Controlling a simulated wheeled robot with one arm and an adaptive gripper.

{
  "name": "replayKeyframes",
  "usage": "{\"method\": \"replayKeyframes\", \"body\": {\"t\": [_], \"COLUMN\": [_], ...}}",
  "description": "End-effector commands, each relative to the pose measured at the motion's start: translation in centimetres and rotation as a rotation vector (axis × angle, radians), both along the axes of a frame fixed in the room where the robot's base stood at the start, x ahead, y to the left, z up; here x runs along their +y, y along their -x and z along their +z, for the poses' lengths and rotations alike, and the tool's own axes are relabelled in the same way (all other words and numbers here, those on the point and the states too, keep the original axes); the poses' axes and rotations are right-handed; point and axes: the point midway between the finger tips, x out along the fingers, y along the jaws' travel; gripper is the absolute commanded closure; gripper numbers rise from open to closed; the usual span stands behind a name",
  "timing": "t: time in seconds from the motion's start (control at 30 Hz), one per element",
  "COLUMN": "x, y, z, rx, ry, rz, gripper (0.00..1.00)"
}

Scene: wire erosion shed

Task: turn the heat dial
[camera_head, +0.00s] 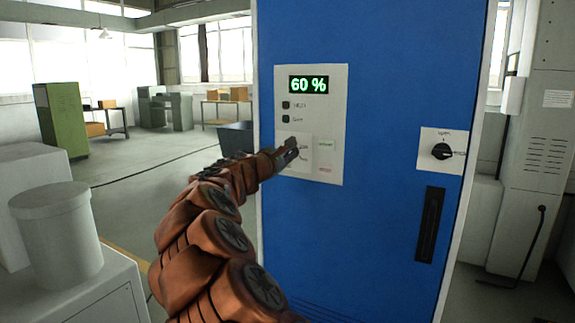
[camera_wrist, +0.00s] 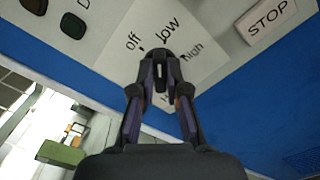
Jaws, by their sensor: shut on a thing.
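The heat dial sits on a white plate (camera_head: 297,166) low on the grey control panel of the blue cabinet. The plate (camera_wrist: 118,56) shows "off", "low" and "high" around the dial in the wrist view; a further word below is mostly covered. My gripper (camera_head: 291,147) reaches the plate from the left and its fingertips (camera_wrist: 162,66) are closed around the dial. The fingers hide most of the dial, so I cannot tell where it points. The display (camera_head: 308,85) above reads 60 %.
Two small dark buttons (camera_head: 286,111) sit above the plate. A STOP button (camera_wrist: 268,17) shows beside it in the wrist view. A separate black rotary knob (camera_head: 441,151) and a long black handle (camera_head: 430,225) are farther right. A grey drum (camera_head: 58,236) stands at left.

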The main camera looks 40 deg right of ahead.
Motion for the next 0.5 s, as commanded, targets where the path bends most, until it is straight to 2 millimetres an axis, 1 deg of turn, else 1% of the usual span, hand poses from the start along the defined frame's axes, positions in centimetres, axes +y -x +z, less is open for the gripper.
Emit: {"method": "replayKeyframes", "body": {"t": [0.03, 0.23, 0.5], "x": [0.04, 0.05, 0.06], "y": [-0.06, -0.08, -0.08], "z": [-0.48, -0.29, -0.12], "rx": [-0.032, -0.141, -0.211], "ry": [-0.009, -0.042, -0.063], "rz": [0.001, 0.004, 0.004], "gripper": [1.0, 1.0, 1.0]}}
